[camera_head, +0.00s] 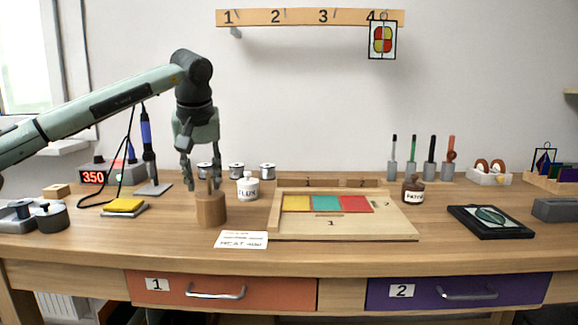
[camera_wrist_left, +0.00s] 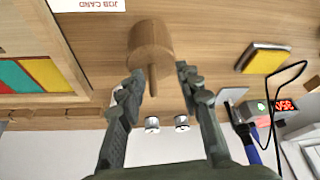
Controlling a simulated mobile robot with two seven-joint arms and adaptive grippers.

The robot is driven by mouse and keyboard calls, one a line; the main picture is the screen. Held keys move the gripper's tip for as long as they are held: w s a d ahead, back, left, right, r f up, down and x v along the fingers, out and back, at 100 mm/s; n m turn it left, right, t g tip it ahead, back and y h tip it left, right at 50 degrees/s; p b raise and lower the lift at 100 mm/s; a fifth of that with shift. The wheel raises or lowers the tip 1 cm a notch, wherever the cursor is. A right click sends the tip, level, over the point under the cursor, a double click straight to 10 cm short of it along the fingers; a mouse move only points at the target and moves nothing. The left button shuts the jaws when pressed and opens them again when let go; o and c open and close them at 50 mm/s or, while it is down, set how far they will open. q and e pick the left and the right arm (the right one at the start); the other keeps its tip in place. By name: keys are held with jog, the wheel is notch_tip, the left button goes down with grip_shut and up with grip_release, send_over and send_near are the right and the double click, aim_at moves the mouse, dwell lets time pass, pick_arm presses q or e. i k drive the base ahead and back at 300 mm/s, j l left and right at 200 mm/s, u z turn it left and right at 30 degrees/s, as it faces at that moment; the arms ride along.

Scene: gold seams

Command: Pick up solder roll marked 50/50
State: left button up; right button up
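Three small solder rolls stand in a row at the back of the bench in the head view: a left one (camera_head: 204,170), a middle one (camera_head: 236,170) and a right one (camera_head: 267,170). Their markings are too small to read. Two rolls also show in the left wrist view, one (camera_wrist_left: 152,124) beside another (camera_wrist_left: 182,123). My left gripper (camera_head: 203,186) points down in front of the left roll and partly covers it. Its fingers (camera_wrist_left: 158,73) are apart with no roll between them. My right gripper is out of view.
A white flux jar (camera_head: 248,187) is to the right, and a yellow sponge (camera_head: 125,205) and soldering iron (camera_head: 148,150) to the left. A wooden board (camera_head: 345,228) fills the middle.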

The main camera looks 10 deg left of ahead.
aim_at(266, 171)
jog(key=i+j+z, duration=0.25)
jog(key=i+j, duration=0.15)
jog(key=i+j+z, duration=0.25)
jog(key=i+j, duration=0.15)
jog(key=j, duration=0.15)
